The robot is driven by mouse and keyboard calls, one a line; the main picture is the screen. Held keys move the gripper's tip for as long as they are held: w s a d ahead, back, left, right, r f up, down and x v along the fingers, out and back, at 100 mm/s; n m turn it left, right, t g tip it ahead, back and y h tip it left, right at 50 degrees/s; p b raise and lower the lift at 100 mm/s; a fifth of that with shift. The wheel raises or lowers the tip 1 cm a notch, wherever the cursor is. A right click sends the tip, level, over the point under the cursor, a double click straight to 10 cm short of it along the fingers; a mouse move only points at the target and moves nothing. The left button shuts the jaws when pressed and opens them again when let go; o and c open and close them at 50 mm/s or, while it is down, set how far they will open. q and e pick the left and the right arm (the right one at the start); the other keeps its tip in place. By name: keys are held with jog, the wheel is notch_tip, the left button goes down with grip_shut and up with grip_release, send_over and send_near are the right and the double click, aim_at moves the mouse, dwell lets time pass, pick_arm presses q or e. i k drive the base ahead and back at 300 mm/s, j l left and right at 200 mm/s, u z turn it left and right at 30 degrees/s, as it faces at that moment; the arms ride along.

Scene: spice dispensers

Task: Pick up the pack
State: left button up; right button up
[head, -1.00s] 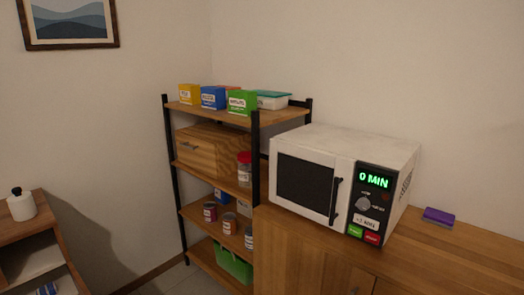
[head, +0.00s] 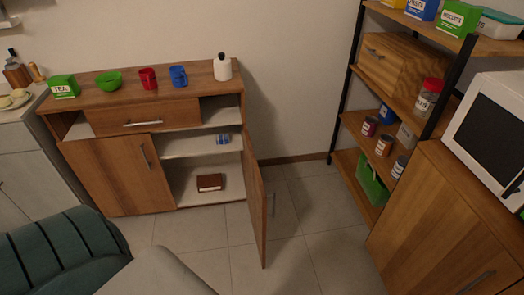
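No single thing is clearly marked as the pack. A small blue and white pack (head: 223,139) lies on the upper inner shelf of the wooden sideboard (head: 117,177), behind its open right door (head: 254,200). A green box labelled TEA (head: 63,86) stands on the sideboard's top at the left. Boxes in blue (head: 423,9) and green, labelled BISCUITS (head: 459,17), stand on the top of the shelf rack at the right. Neither of my grippers is in view.
A dark red-brown book-like thing (head: 210,182) lies on the sideboard's lower shelf. A green bowl (head: 109,81), red mug (head: 148,78), blue mug (head: 178,76) and white bottle (head: 222,67) stand on top. A dark green ribbed object (head: 62,258) fills the lower left. Floor tiles (head: 310,220) are clear mid-view.

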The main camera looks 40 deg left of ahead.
aim_at(61, 86)
jog(key=i+u, duration=0.1)
jog(key=u, duration=1.6)
